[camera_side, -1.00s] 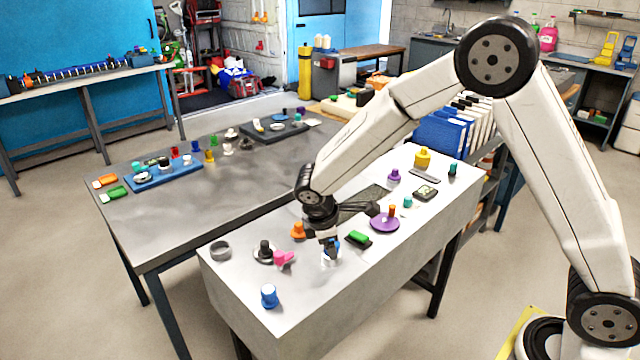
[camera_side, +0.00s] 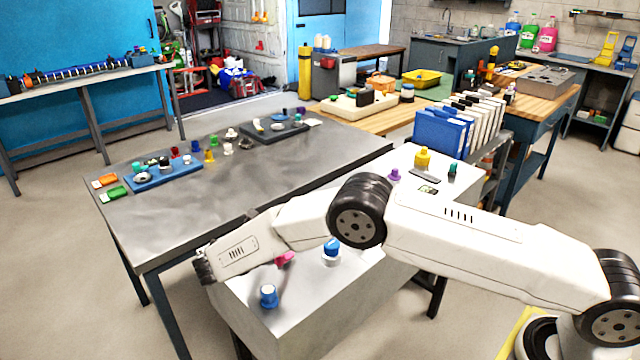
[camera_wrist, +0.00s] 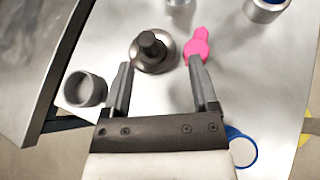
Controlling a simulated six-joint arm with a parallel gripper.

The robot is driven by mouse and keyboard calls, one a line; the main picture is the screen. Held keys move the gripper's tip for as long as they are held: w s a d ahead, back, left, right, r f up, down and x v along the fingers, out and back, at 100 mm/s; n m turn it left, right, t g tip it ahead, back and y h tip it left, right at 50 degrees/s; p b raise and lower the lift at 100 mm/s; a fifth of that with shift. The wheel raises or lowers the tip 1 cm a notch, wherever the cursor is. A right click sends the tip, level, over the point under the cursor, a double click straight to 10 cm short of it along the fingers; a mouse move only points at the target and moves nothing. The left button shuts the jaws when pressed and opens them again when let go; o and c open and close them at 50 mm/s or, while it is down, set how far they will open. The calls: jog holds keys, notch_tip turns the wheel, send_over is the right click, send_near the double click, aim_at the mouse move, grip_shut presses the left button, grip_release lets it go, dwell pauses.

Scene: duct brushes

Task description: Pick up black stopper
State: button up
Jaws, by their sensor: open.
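The black stopper (camera_wrist: 149,43) stands on a round grey metal base in the wrist view. It lies just beyond my fingertips, a little left of the middle of the gap between them. My gripper (camera_wrist: 161,66) is open with nothing between its fingers. In the side view my arm hides the stopper and my fingers. A pink piece (camera_wrist: 198,45) lies beside the stopper, close to the tip of the right finger; it also shows in the side view (camera_side: 285,258).
A grey cup-like ring (camera_wrist: 85,89) is left of my left finger. A blue-rimmed piece (camera_wrist: 240,147) is right of the gripper's base. A blue-topped piece (camera_side: 331,247) and a blue stopper (camera_side: 268,295) stand on the light worktop. The worktop's edge runs close on the left.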

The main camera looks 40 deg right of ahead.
jog(key=shift+w+a+f+n+t+h, duration=0.25)
jog(key=shift+a+n+h, duration=0.1)
jog(key=shift+a, duration=0.1)
jog(key=shift+w+a+f+n+t+h, duration=0.15)
jog(key=shift+a+n+t+h, duration=0.1)
jog(key=shift+a+n, duration=0.15)
jog(key=shift+x, duration=3.9)
grip_shut()
